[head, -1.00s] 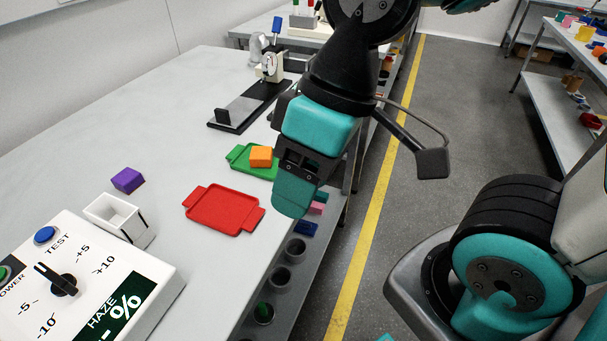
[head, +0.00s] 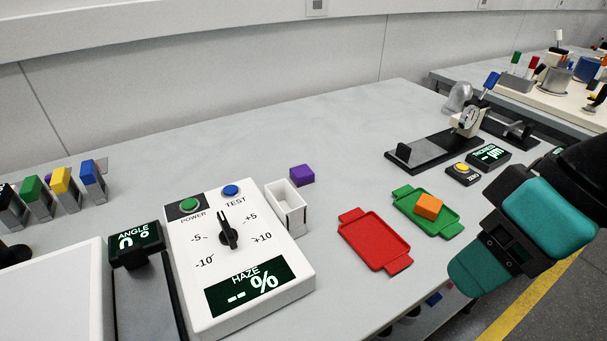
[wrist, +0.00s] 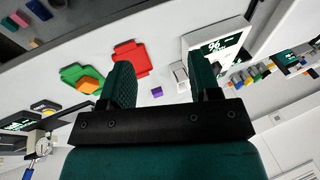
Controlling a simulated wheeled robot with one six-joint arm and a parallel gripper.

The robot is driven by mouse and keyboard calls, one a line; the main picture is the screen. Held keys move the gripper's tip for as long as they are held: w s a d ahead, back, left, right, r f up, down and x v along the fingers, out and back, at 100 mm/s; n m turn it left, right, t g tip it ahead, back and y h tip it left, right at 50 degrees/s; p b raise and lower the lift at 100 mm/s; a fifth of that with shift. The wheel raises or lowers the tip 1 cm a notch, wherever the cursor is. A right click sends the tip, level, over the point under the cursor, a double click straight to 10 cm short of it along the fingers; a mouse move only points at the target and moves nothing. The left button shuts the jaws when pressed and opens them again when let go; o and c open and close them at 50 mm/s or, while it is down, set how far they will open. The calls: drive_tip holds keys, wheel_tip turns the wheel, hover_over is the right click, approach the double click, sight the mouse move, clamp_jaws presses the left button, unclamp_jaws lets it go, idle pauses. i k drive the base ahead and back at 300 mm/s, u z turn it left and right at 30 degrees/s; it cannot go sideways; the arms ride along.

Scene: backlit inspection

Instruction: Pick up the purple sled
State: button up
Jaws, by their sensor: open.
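The purple sled (head: 302,175) is a small block on the grey table, just behind the small white open box (head: 287,207). In the wrist view the purple sled (wrist: 157,92) shows small and far off, between the two finger pads. My gripper (head: 478,268) is at the right of the head view, past the table's front edge and well away from the sled. In the wrist view my gripper (wrist: 165,85) has its fingers apart with nothing held between them.
A haze meter (head: 240,262) stands left of the white box. A red tray (head: 374,240) and a green tray (head: 445,228) holding an orange block (head: 428,206) lie between my gripper and the sled. A black gauge stand (head: 433,152) is behind. Table behind the sled is clear.

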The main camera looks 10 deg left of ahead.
sight(302, 176)
drive_tip(key=k, duration=1.25)
drive_tip(key=z, duration=0.1)
drive_tip(key=i, duration=1.25)
drive_tip(key=u, duration=1.3)
drive_tip(key=i, duration=0.45)
drive_tip(key=u, duration=0.45)
